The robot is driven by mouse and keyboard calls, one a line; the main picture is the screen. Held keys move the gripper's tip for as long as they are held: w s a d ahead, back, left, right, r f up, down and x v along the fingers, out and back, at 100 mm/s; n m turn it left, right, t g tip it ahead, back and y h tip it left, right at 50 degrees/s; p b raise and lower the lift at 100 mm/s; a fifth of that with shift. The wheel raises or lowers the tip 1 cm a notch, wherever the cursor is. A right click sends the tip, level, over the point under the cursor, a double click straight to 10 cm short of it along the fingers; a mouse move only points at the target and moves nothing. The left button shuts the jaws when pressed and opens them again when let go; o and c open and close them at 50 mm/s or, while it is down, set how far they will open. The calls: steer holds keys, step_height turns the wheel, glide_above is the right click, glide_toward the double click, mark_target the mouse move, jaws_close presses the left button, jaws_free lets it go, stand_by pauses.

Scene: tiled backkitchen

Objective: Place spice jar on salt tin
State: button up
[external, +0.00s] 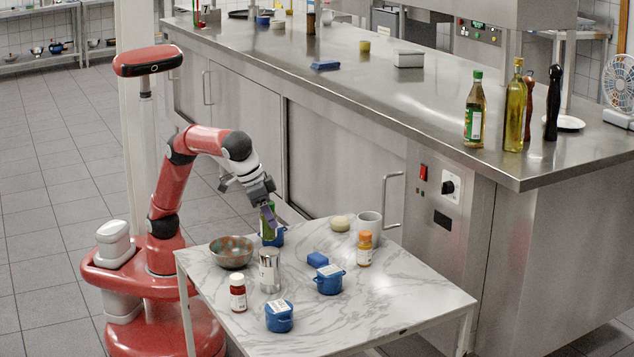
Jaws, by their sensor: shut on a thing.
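My gripper (264,200) points down over the back left of the marble-topped table and is shut on a small green jar (268,222), which looks like the spice jar. The jar is roughly upright, its top partly hidden by the fingers. Its lower end is at a blue tin (271,239); I cannot tell whether it touches, stands on or is just behind it. Two more blue lidded tins with white labels stand nearer, one at the middle (329,281) and one at the front (280,318). The labels are too small to read, so which is the salt tin is unclear.
The table's right side is clear.

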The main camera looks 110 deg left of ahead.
steer(key=shift+f+b, duration=0.5)
steer(key=shift+f, duration=1.25)
steer(key=shift+f, duration=0.2)
steer(key=o, duration=1.1)
steer(key=shift+c, duration=0.2)
steer(key=p+v, duration=0.3)
steer(key=v, duration=0.9)
steer(key=shift+r+p, duration=0.2)
steer(key=shift+p, duration=0.15)
steer(key=shift+s+a, duration=0.1)
